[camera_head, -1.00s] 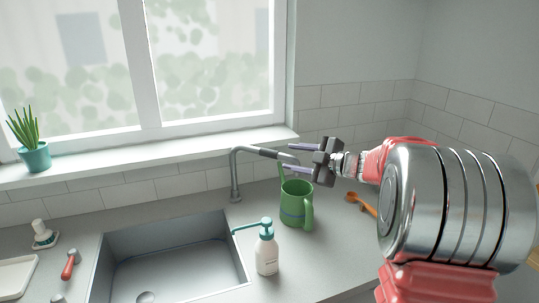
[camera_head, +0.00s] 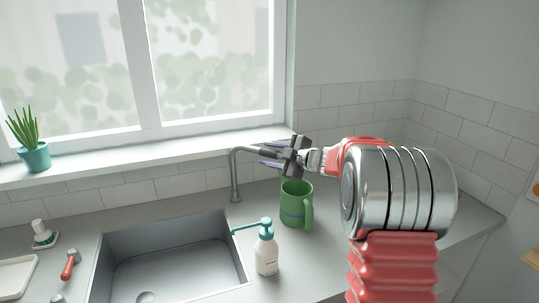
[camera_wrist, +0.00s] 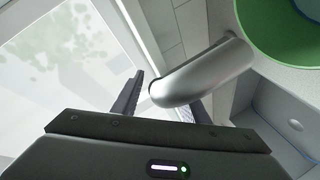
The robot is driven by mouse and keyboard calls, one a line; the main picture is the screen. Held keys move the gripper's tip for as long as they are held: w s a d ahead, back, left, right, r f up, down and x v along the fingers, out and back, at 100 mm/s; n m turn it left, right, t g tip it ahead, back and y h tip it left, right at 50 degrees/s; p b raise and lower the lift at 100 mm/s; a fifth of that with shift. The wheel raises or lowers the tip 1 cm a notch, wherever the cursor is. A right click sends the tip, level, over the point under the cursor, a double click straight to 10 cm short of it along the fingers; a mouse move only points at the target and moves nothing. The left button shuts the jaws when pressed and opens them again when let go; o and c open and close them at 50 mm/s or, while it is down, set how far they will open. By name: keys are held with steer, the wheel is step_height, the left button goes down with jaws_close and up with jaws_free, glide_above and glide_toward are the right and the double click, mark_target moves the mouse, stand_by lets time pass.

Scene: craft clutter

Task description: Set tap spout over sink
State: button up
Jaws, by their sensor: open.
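The grey metal tap (camera_head: 235,180) stands behind the right end of the sink (camera_head: 172,242). Its spout (camera_head: 246,150) bends over and points right, over the counter behind the green mug, not over the basin. My gripper (camera_head: 267,159) is open at the spout's outer end, reaching in from the right. In the wrist view the spout (camera_wrist: 205,72) comes in from the upper right, and its end lies between the two fingers (camera_wrist: 166,92). It hides part of the right finger. Whether either finger touches it I cannot tell.
A green mug (camera_head: 294,205) stands just below my gripper. A white soap bottle (camera_head: 266,254) with a teal pump stands at the sink's right edge. A potted plant (camera_head: 35,158) is on the windowsill. A red-handled tool (camera_head: 68,268) and a brush (camera_head: 42,235) lie left of the sink.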

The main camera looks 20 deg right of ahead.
steer(key=shift+c, duration=0.5)
jaws_close()
